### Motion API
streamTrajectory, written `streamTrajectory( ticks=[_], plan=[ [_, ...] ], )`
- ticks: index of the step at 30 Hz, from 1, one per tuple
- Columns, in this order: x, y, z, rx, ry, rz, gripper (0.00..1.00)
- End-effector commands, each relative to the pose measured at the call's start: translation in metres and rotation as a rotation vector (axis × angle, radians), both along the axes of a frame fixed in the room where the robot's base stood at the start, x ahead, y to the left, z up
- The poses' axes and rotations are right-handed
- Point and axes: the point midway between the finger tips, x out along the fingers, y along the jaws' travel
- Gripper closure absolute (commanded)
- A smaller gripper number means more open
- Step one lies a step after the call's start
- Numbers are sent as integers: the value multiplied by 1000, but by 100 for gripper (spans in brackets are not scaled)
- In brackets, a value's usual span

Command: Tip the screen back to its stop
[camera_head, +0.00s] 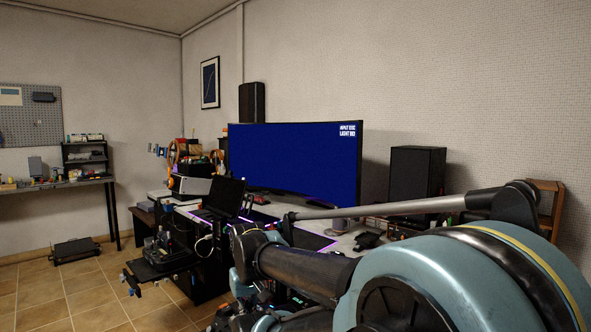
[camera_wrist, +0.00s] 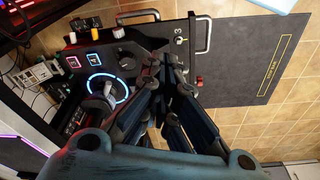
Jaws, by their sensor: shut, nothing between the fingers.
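A wide curved monitor (camera_head: 293,160) with a blue lit screen stands upright on the desk, with small white text at its upper right. A smaller open laptop-like device (camera_head: 224,197) with a dark screen stands at the desk's left end. I cannot tell which of the two the task means. My gripper shows in the wrist view (camera_wrist: 168,68) with its fingers together and nothing between them. It is above or in front of a black control panel (camera_wrist: 121,44); I cannot tell whether it touches it. Neither screen is clear in the wrist view. My arm hides the desk's right front.
The panel carries a blue-lit ring (camera_wrist: 108,88), knobs and metal handles (camera_wrist: 203,36). Speakers stand left (camera_head: 252,102) and right (camera_head: 416,172) of the monitor. A side bench (camera_head: 58,184) stands far left; floor (camera_head: 45,285) there is open.

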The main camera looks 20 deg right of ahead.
Motion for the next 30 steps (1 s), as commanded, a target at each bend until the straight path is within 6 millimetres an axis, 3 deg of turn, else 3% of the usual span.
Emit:
streamTrajectory(
  ticks=[5,9,12,30],
  plan=[
    [0,0,0,0,0,0,100],
    [-7,-2,6,-6,-10,-7,73],
    [-1,-9,11,-28,-9,-39,55],
    [97,-118,72,-360,-48,-495,55]
  ],
)
